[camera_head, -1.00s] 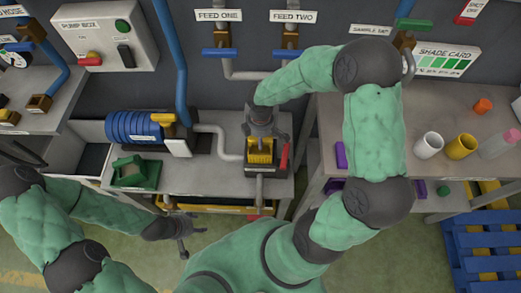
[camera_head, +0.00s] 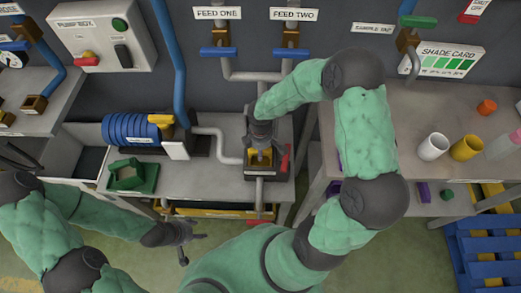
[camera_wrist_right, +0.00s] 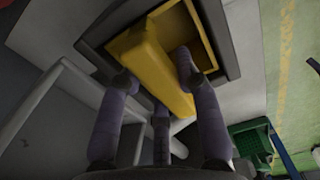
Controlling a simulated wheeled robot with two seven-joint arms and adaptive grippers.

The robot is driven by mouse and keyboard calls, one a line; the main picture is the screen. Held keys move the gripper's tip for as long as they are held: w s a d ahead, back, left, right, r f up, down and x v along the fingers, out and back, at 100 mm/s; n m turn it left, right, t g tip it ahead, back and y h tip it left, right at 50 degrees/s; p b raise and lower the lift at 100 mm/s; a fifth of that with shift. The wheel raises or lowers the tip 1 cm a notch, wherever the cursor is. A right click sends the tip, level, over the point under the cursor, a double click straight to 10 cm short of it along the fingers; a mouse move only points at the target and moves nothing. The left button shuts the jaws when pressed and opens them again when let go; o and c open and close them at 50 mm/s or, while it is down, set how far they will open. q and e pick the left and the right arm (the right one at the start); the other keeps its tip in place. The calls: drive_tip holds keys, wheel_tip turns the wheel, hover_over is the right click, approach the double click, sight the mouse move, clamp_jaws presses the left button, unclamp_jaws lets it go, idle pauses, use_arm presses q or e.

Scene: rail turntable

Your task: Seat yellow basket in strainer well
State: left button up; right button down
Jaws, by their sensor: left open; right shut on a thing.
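The yellow basket (camera_head: 260,159) is at the dark square strainer well (camera_head: 282,174) on the middle bench. In the right wrist view the basket (camera_wrist_right: 150,72) shows a thick yellow bar and sits largely within the dark frame of the well (camera_wrist_right: 228,40). My right gripper (camera_head: 261,144) is above the well, its fingers (camera_wrist_right: 157,85) shut around the yellow bar. The fingers and housing hide part of the basket, so I cannot tell whether it rests on the well's bottom. My left gripper (camera_head: 193,248) is open and empty, low in front of the bench.
A red handle (camera_head: 285,161) stands close by the well's right side. A grey pipe (camera_head: 222,145) meets its left side. The blue ribbed motor (camera_head: 130,129) and green tray (camera_head: 133,176) are further left. Cups (camera_head: 433,147) stand on the right bench.

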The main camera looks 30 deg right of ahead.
drive_tip(key=c, duration=0.9)
unclamp_jaws()
drive_tip(key=shift+r+p, duration=0.35)
drive_tip(key=shift+r, duration=0.15)
wheel_tip(320, 180, up, 11)
drive_tip(key=p, duration=0.4)
drive_tip(key=s+a+f+m+y, duration=0.1)
drive_tip(key=s+a+f+m, duration=0.3)
drive_tip(key=a+f, duration=0.1)
drive_tip(key=s+a+f+m+y, duration=0.1)
drive_tip(key=s+a+f+m, duration=0.3)
drive_tip(key=f, duration=0.4)
drive_tip(key=s+a+f+m+y, duration=0.2)
drive_tip(key=s+a+f+m, duration=0.2)
drive_tip(key=a+f+m, duration=0.1)
drive_tip(key=shift+a+f+m, duration=0.2)
drive_tip(key=shift+f+m, duration=0.05)
drive_tip(key=shift+f, duration=0.2)
drive_tip(key=shift+a+f+m, duration=0.15)
drive_tip(key=shift+f+m, duration=0.1)
drive_tip(key=shift+f, duration=0.2)
drive_tip(key=shift+w, duration=0.1)
